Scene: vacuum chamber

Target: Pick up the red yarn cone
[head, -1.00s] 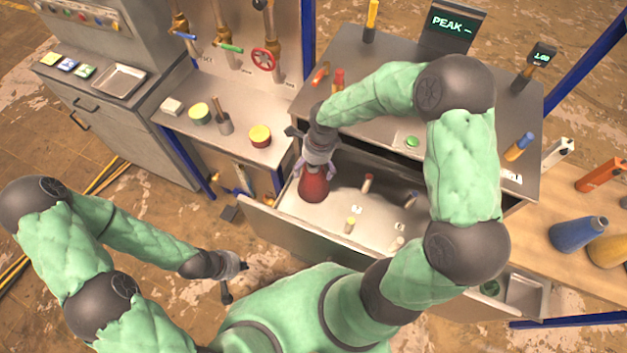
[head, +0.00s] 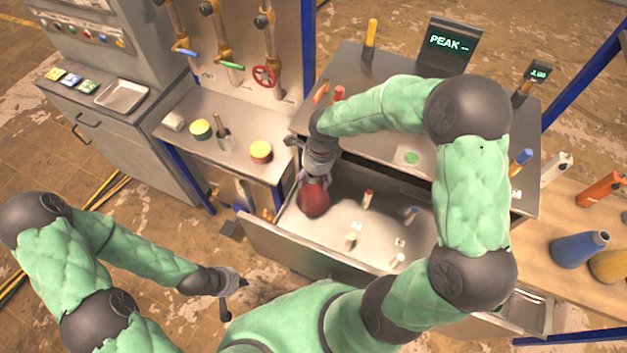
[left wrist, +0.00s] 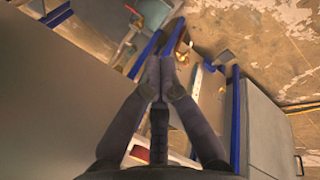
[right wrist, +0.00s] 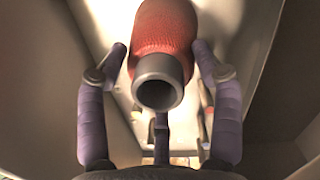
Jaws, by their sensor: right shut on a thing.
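The red yarn cone (head: 314,199) is at the left end of the open drawer (head: 290,253) in the head view. My right gripper (head: 316,176) reaches down over it and is shut on its top. In the right wrist view the cone (right wrist: 163,28) shows its dark hollow tip (right wrist: 158,92) between the purple fingers of my right gripper (right wrist: 160,70). Whether the cone's base touches the drawer floor I cannot tell. My left gripper (head: 241,283) is low at the left, away from the drawer. In the left wrist view its fingertips (left wrist: 160,60) look close together, with nothing seen between them.
The metal worktop (head: 375,115) overhangs the drawer's back. A side bench (head: 190,150) is at left.

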